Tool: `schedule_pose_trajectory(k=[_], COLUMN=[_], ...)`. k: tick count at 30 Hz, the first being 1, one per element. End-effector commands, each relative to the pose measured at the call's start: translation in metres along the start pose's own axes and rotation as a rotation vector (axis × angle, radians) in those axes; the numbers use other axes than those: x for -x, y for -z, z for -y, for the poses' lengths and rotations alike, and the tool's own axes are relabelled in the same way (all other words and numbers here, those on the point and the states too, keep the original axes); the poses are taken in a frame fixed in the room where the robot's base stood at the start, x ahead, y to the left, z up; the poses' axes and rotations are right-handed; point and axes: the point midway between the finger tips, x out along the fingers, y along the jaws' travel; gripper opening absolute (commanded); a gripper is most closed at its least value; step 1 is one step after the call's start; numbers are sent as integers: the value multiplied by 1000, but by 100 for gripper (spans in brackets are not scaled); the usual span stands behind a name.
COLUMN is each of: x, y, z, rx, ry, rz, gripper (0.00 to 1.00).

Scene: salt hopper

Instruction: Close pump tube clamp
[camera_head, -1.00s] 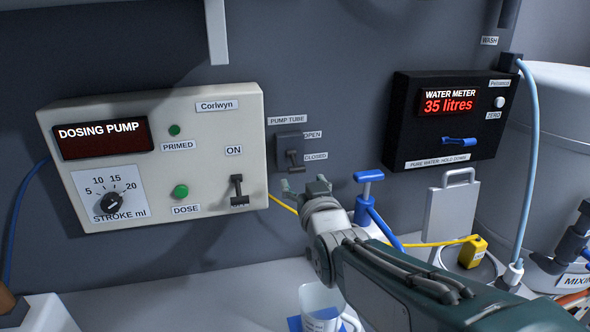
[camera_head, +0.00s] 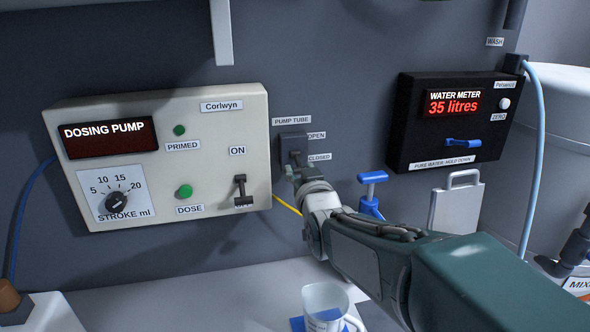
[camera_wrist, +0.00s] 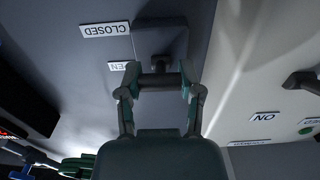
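The pump tube clamp (camera_head: 292,141) is a dark plate with a lever on the grey wall, right of the dosing pump. Its OPEN label (camera_head: 316,135) is above its CLOSED label (camera_head: 319,157). My gripper (camera_head: 300,172) is at the lever, partly covering it. In the wrist view, turned upside down, the lever's dark crossbar (camera_wrist: 159,81) spans between my two fingertips (camera_wrist: 160,88), which appear shut on its ends. There the crossbar shows beside the OPEN label (camera_wrist: 119,67), with the CLOSED label (camera_wrist: 105,30) farther off. The lever's exact setting is hard to tell.
The dosing pump (camera_head: 230,120) is close on the left, with its ON/OFF switch (camera_head: 241,189). The water meter (camera_head: 400,128) is on the right. A blue-handled valve (camera_head: 371,190) and a clear jug (camera_head: 325,303) are near my arm.

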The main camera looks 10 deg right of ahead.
Motion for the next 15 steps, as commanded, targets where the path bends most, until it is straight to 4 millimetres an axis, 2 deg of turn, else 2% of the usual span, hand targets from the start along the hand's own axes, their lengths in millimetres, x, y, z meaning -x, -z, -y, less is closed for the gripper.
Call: schedule_pose_trajectory(k=[6, 15], x=[-1, -4], y=[-1, -6], z=[0, 1], rx=[0, 0], ry=[1, 3], rz=[-16, -131], gripper=[0, 0])
